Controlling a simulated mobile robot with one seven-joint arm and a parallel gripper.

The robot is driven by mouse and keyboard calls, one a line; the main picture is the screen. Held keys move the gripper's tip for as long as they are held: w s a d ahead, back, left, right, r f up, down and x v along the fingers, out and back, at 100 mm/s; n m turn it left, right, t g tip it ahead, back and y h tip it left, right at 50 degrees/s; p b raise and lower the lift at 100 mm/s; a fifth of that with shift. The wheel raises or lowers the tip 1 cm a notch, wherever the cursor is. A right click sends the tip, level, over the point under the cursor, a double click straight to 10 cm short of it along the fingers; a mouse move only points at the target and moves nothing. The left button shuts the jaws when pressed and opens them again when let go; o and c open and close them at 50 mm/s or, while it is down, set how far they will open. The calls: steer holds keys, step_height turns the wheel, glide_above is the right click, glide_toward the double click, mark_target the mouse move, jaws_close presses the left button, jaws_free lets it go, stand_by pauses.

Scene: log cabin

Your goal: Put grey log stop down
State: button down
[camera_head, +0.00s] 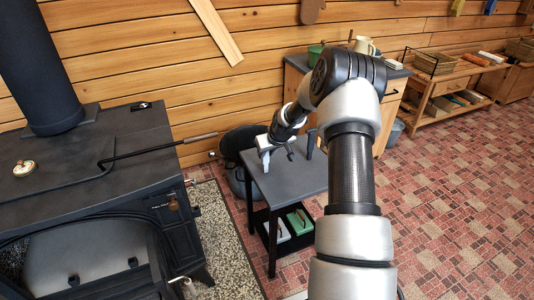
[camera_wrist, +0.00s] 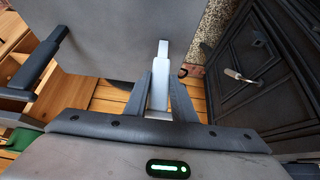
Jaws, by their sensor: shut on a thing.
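The light grey log stop (camera_wrist: 158,88) is a narrow upright piece between the two dark fingers of my gripper (camera_wrist: 160,78) in the wrist view. My gripper is shut on it. In the head view the pale log stop (camera_head: 265,157) shows at the end of my arm, over the back left part of the small dark grey side table (camera_head: 290,182). I cannot tell whether its lower end touches the top. The grey table top (camera_wrist: 110,35) also fills the upper middle of the wrist view.
A dark upright piece (camera_head: 310,144) stands at the table's right back edge; it also shows in the wrist view (camera_wrist: 38,65). A black stove (camera_head: 90,175) is at left. The lower shelf holds green and white items (camera_head: 299,221). The table's front top is clear.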

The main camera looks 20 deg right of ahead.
steer(key=c, duration=1.5)
jaws_free()
steer(key=shift+f, duration=0.1)
steer(key=shift+p+v, duration=1.35)
steer(key=shift+v, duration=4.85)
steer(key=shift+w, duration=0.1)
